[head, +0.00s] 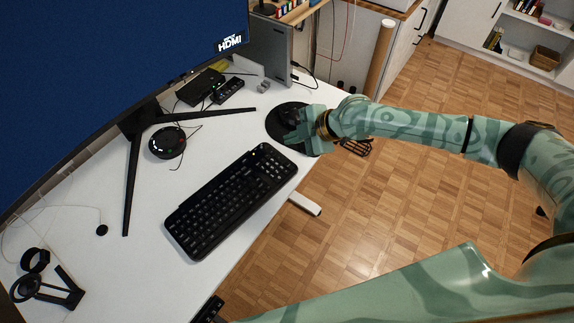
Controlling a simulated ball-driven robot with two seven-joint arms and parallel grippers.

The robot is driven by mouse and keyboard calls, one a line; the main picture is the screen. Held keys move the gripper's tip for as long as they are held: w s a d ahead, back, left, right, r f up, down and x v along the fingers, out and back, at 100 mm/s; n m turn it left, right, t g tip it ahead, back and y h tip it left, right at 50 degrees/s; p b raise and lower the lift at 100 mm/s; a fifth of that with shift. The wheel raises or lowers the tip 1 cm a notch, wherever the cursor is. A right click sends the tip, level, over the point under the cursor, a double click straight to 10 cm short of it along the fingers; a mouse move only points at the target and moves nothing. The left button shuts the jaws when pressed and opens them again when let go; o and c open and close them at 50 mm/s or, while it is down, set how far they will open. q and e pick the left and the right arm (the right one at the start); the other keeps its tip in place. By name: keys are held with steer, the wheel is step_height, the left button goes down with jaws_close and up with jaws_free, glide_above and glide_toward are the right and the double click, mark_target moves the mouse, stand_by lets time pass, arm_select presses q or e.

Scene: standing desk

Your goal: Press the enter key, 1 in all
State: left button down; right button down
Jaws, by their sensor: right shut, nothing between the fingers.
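The black keyboard (228,199) lies diagonally on the white desk in the head view, its far end toward the upper right. Its key labels are too small to read, so I cannot single out the enter key. My right gripper (291,136) is shut and empty. It appears over the round black mouse pad (274,129) beyond the keyboard's far end, apart from the keyboard in the picture. It partly hides the pad and the dark mouse (290,114).
A large monitor (100,70) stands on splayed legs behind the keyboard. A round black device (167,143), small black boxes (201,88) and a headset-like object (45,288) are on the desk (135,262). The desk's front edge runs beside the keyboard, with wooden floor beyond.

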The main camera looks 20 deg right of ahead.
mark_target(292, 166)
arm_select(q)
steer(key=shift+f, duration=0.1)
arm_select(e)
steer(key=shift+f, duration=0.1)
